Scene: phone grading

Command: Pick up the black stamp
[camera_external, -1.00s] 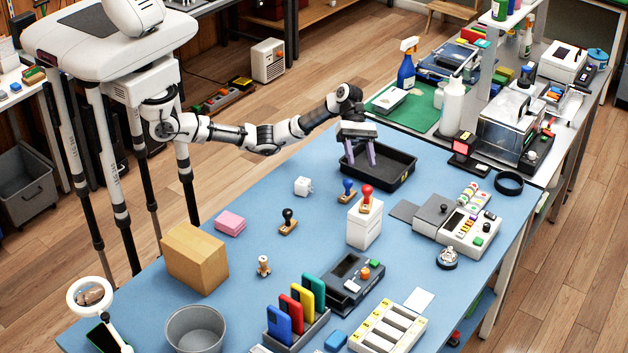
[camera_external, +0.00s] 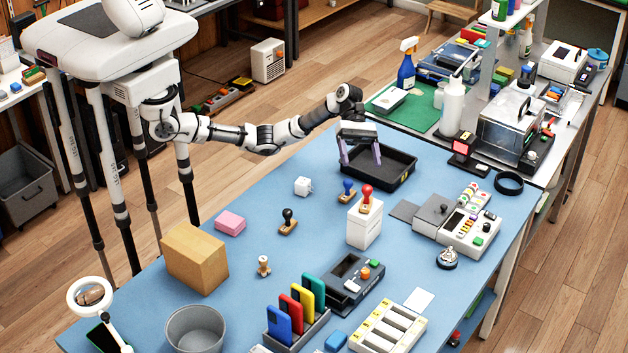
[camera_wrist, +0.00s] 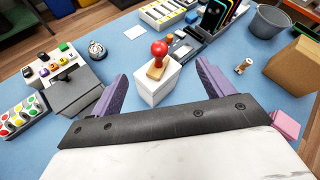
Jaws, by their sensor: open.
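The black stamp (camera_external: 288,220) stands upright on the blue table, its black knob on a wooden base, left of the middle in the external view. I cannot make it out in the wrist view. My gripper (camera_external: 361,158) is open and empty, with purple fingers apart, above the left part of the black tray. It is up and to the right of the black stamp, well apart from it. In the wrist view my gripper (camera_wrist: 160,85) shows its fingers on either side of the white box with the red stamp.
A blue stamp (camera_external: 347,190) and a white cube (camera_external: 303,187) stand between the black stamp and the black tray (camera_external: 396,181). A red stamp (camera_external: 366,196) sits on a tall white box (camera_external: 363,229). A pink block (camera_external: 230,222) and a cardboard box (camera_external: 195,258) are to the left.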

